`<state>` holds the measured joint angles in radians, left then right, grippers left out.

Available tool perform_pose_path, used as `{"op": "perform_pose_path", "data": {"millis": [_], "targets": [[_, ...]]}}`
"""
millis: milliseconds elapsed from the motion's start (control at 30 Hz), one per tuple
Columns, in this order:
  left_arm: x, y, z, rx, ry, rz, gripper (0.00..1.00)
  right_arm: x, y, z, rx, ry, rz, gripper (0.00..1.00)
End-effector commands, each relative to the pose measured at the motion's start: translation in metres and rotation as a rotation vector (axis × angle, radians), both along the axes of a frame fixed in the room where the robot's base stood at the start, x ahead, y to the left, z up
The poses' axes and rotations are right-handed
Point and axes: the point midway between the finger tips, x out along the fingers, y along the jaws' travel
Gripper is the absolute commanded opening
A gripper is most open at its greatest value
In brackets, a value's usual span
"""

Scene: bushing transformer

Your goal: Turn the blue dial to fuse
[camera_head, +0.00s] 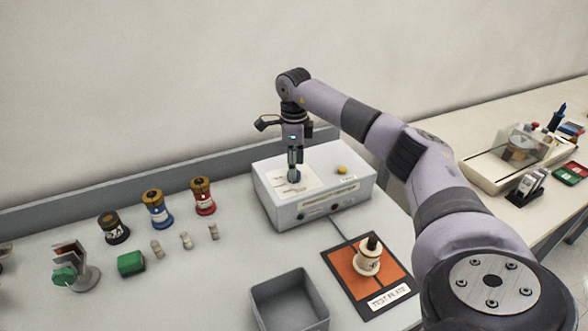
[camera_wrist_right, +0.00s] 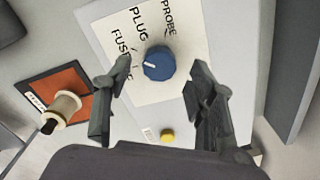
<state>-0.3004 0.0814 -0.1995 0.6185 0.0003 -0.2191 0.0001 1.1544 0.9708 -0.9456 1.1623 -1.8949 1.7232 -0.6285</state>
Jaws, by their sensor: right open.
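The blue dial (camera_wrist_right: 159,64) sits on a white label panel (camera_wrist_right: 180,30) marked FUSE, PLUG and PROBE, seen in the right wrist view. In the head view the dial (camera_head: 294,176) shows small on top of the white tester box (camera_head: 330,205). My right gripper (camera_head: 294,172) points straight down over the dial. In the right wrist view its two fingers (camera_wrist_right: 160,90) are open, one on each side of the dial's near side, with gaps between them and it. My left gripper is not in view.
A yellow button (camera_head: 342,170) is on the box top. An orange test plate (camera_head: 350,285) with a cream spool-like part (camera_head: 367,256) lies in front.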

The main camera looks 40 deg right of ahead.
Motion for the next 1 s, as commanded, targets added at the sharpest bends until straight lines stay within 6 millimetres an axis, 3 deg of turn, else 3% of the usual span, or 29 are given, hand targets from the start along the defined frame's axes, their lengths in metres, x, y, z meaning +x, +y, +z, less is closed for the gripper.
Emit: {"op": "perform_pose_path", "data": {"millis": [200,433,600,1000], "targets": [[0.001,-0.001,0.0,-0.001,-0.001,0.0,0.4,0.001,0.0,0.05,0.0,-0.006,0.0,0.52],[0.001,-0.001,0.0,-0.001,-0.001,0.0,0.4,0.001,0.0,0.088,0.0,-0.004,0.001,0.52],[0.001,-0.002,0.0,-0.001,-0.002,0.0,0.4,0.0,0.0,0.099,0.0,-0.001,0.001,0.52],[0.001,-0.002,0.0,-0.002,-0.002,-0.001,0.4,0.0,0.0,0.1,0.0,0.0,0.001,0.52]]}}
